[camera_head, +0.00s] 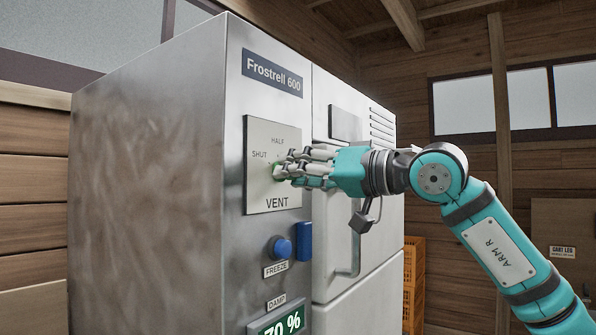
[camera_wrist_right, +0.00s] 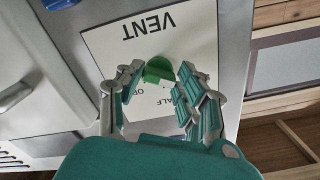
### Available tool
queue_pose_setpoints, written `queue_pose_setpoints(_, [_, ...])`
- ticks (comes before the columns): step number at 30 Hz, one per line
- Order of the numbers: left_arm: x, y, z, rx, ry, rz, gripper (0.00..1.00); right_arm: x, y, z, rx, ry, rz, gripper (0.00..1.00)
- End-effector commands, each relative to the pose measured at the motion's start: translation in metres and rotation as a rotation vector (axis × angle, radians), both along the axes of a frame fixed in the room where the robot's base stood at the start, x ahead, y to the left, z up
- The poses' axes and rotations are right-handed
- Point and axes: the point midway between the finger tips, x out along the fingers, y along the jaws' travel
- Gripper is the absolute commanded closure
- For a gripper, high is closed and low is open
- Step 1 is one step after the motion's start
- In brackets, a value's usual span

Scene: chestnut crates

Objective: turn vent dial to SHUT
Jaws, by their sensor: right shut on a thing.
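The green vent dial (camera_head: 277,174) sits on a pale square plate (camera_head: 262,200) marked VENT, on the front of the steel Frostrell 600 cabinet. SHUT and HALF labels show on the plate in the head view. My right gripper (camera_head: 287,168) reaches in from the right and is shut on the dial. The fingers cover part of the labels there, and I cannot tell which label the dial points to. My left gripper is not in view.
A padlock (camera_head: 364,218) and a door handle (camera_head: 352,252) are under my right wrist. Orange crates (camera_head: 413,280) stand behind the cabinet.

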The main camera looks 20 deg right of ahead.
Motion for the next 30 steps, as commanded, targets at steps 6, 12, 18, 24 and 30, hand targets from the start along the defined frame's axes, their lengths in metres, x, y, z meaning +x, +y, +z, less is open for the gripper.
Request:
queue_pose_setpoints(6, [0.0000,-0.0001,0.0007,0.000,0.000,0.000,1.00,0.0008,0.0012,-0.0043,-0.029,-0.009,0.002,0.96])
queue_pose_setpoints(12, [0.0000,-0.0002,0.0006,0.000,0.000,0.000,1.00,0.0010,0.0013,-0.0048,-0.031,-0.009,0.002,0.96])
queue_pose_setpoints(18, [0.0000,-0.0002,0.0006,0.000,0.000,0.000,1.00,0.0012,0.0013,-0.0052,-0.031,-0.008,0.002,0.60])
queue_pose_setpoints(24, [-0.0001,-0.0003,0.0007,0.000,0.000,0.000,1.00,0.0009,0.0007,-0.0033,-0.028,-0.012,0.001,0.40])
queue_pose_setpoints(30, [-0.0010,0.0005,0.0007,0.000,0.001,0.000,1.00,0.0002,0.0000,-0.0019,-0.026,-0.014,0.000,0.40])
